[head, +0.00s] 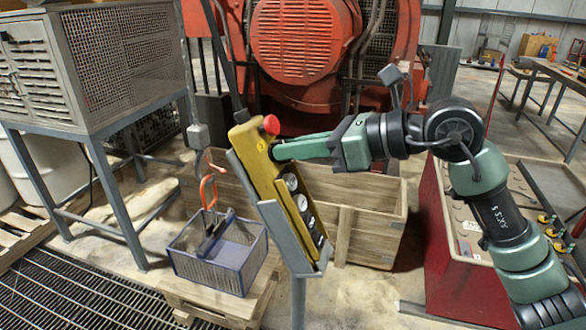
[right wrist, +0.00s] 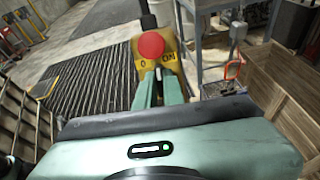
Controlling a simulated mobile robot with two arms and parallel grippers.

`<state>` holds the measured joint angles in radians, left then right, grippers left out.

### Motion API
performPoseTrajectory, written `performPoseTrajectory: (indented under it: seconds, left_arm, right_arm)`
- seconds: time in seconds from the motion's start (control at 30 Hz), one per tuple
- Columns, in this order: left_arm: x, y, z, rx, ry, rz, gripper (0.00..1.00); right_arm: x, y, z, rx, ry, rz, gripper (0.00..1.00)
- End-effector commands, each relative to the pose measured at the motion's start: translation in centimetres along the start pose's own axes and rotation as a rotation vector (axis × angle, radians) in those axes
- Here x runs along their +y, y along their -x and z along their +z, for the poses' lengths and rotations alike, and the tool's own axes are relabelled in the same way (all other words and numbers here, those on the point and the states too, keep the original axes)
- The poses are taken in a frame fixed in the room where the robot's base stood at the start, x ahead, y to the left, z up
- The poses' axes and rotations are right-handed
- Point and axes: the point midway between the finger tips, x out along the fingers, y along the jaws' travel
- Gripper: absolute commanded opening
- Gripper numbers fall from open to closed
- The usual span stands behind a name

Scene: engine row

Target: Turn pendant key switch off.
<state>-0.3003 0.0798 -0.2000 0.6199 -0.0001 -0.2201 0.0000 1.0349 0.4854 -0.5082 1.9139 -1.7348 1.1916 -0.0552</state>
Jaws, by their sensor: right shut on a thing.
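The yellow pendant (head: 264,172) stands tilted in a grey holder (head: 268,212) on a post, with a red mushroom button (head: 271,124) at its top and several round buttons down its face. In the right wrist view, the pendant's yellow top (right wrist: 172,62) shows "0" and "ON" marks below the red button (right wrist: 151,45). My right gripper (head: 277,151) reaches in from the right, its fingers at the pendant's upper side. The right wrist view shows its fingertips (right wrist: 158,76) shut on the key between the two marks. The fingers mostly hide the key; its angle is unclear. My left gripper is out of view.
A red cabinet (head: 440,235) is at the right. A cable runs up from the pendant's top.

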Motion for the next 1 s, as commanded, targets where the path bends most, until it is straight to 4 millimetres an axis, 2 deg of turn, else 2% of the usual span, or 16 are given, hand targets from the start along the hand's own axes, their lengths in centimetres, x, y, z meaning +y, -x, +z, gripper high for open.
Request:
performPoseTrajectory:
  seconds: [0.03, 0.1, 0.4, 0.7, 1.0]
  left_arm:
    - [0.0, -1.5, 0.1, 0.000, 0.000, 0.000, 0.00]
    - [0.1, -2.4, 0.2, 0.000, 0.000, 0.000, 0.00]
    - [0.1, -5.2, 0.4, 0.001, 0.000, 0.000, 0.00]
    - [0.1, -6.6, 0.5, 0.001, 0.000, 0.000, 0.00]
    - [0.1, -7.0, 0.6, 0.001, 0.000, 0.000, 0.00]
  right_arm:
    - [-0.1, -0.2, -0.6, -0.001, 0.049, 0.001, 0.00]
    - [-0.1, -0.2, -0.6, -0.001, 0.114, 0.008, 0.00]
    - [0.0, -0.1, -0.3, -0.001, 0.367, 0.035, 0.00]
    - [0.0, -0.1, -0.2, 0.001, 0.530, 0.054, 0.00]
    - [0.0, 0.0, 0.0, 0.001, 0.593, 0.060, 0.00]
